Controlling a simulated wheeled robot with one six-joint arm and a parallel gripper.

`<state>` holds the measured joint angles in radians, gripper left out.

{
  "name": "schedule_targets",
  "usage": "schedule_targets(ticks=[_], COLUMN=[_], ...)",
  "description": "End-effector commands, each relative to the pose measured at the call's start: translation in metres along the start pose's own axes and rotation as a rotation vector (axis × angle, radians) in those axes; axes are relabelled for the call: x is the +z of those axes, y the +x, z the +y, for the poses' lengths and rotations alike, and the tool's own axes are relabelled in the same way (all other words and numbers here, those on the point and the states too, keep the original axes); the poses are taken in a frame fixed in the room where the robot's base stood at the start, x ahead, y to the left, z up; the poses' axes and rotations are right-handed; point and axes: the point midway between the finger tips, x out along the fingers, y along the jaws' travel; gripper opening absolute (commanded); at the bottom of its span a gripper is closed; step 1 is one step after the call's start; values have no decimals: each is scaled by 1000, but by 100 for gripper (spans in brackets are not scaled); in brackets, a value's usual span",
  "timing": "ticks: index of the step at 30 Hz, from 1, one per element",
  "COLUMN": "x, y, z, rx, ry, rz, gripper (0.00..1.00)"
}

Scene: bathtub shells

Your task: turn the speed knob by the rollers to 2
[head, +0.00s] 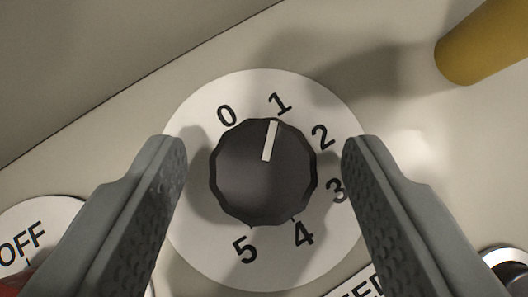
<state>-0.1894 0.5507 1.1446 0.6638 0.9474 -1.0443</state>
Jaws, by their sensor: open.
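The speed knob (262,185) is a dark, many-sided dial with a white pointer line. It sits on a round white scale plate (258,270) marked 0 to 5. The pointer is at the 1, short of the 2 clockwise from it. My gripper (265,160) is open, with one grey textured finger on each side of the knob. A gap shows between each finger and the knob in this view. The right finger partly covers the plate near the 3. How far the fingertips are above the panel I cannot tell.
A yellow cylinder (485,42) stands out at the upper right. A white OFF plate (30,235) with a red part is at the lower left. A label (362,287) and a dark round part with a shiny rim (508,262) are at the lower right. The panel above the knob is bare.

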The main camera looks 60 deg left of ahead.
Motion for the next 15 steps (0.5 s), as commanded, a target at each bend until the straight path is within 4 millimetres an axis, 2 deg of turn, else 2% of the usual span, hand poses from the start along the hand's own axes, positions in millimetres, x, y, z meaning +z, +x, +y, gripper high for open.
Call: schedule_targets(ticks=[5, 12, 15], x=[0, 0, 0], y=[0, 0, 0], z=[0, 0, 0], rx=[0, 0, 1], ry=[0, 0, 1], rz=[0, 0, 0], gripper=[54, 9, 9])
